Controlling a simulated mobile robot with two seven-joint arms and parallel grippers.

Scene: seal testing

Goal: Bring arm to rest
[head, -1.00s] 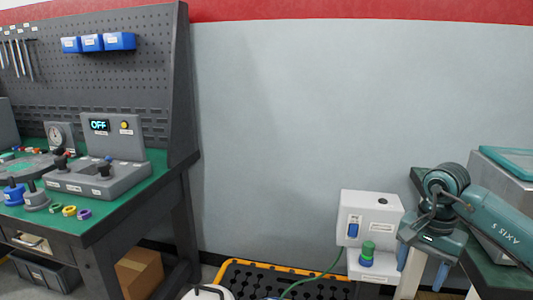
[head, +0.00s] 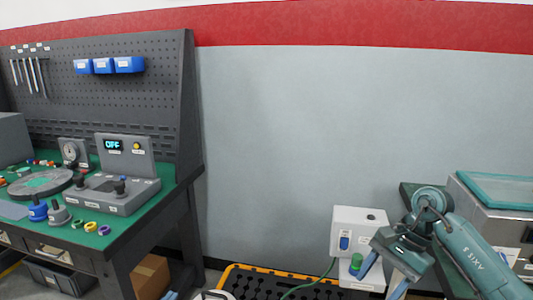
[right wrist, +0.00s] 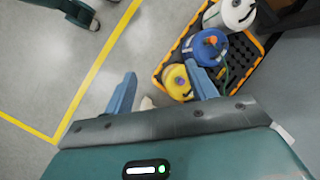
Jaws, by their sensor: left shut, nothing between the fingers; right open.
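My right arm comes in from the right in the head view. Its gripper (head: 385,277) is open and empty, with two blue fingers apart, in front of the small white wall box (head: 362,222). In the right wrist view the same blue fingers (right wrist: 160,92) stand apart with nothing held between them, over the floor beside a black and orange crate. Of my left gripper (head: 170,295) only a small blue tip shows at the bottom edge of the head view, by the cardboard box. It is shut and empty; the rest is cut off.
A workbench (head: 122,238) with a test console (head: 110,190) reading OFF and colored rings stands at left. The crate (head: 232,268) holds spools, including a blue one (right wrist: 204,48) and a yellow one (right wrist: 177,82). A grey machine (head: 500,205) stands at right. Yellow-lined floor is open.

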